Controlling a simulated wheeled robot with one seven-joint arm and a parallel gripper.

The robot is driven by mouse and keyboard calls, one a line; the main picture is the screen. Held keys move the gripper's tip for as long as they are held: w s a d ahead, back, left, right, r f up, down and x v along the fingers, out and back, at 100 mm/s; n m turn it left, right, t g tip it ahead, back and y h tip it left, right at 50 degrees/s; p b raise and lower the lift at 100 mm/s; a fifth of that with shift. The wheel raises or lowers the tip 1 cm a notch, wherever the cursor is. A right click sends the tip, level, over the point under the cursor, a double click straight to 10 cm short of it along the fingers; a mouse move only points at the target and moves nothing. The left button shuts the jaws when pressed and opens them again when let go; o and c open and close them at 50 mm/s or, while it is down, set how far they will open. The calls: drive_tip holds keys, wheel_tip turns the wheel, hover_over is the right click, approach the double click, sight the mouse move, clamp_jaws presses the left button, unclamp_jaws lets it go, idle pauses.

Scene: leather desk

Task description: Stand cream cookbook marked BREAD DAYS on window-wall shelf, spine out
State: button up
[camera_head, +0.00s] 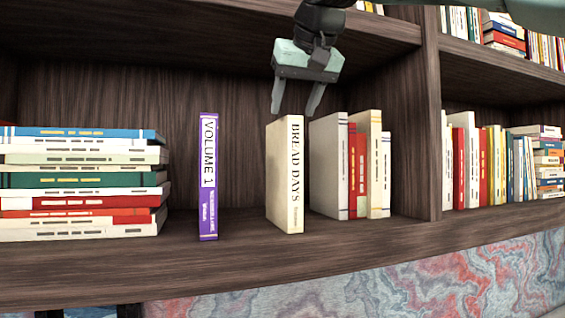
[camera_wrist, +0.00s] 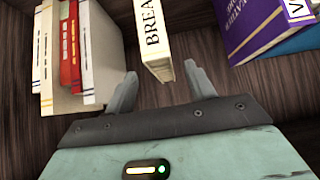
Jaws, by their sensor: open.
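The cream cookbook marked BREAD DAYS (camera_head: 285,175) stands upright on the dark wooden shelf (camera_head: 240,262), its lettered spine facing out. It stands apart from the books on either side. My gripper (camera_head: 295,112) is just above the cookbook's top, with its fingers pointing down and spread open. In the wrist view, the BREAD DAYS cookbook (camera_wrist: 153,40) lies beyond the gap between my two fingertips (camera_wrist: 160,80). Nothing is held between the fingers.
A purple VOLUME 1 book (camera_head: 208,176) stands to the left, with free shelf between. A flat stack of books (camera_head: 85,185) lies farther left. Several upright books (camera_head: 328,165) stand close to the right, before a vertical divider (camera_head: 428,120). An upper shelf board (camera_head: 180,18) runs overhead.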

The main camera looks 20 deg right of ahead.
drive_tip(key=shift+w+r+p, duration=0.1)
drive_tip(key=shift+w+p, duration=0.3)
drive_tip(key=shift+w, duration=0.6)
drive_tip(key=w+p, duration=0.1)
drive_tip(key=w+f, duration=0.1)
drive_tip(key=w, duration=0.1)
drive_tip(key=shift+w+f+p, duration=0.1)
drive_tip(key=shift+w+p, duration=0.15)
drive_tip(key=shift+p, duration=0.1)
drive_tip(key=shift+x, duration=0.8)
drive_tip(key=shift+s, duration=0.1)
drive_tip(key=shift+c, duration=0.3)
clamp_jaws()
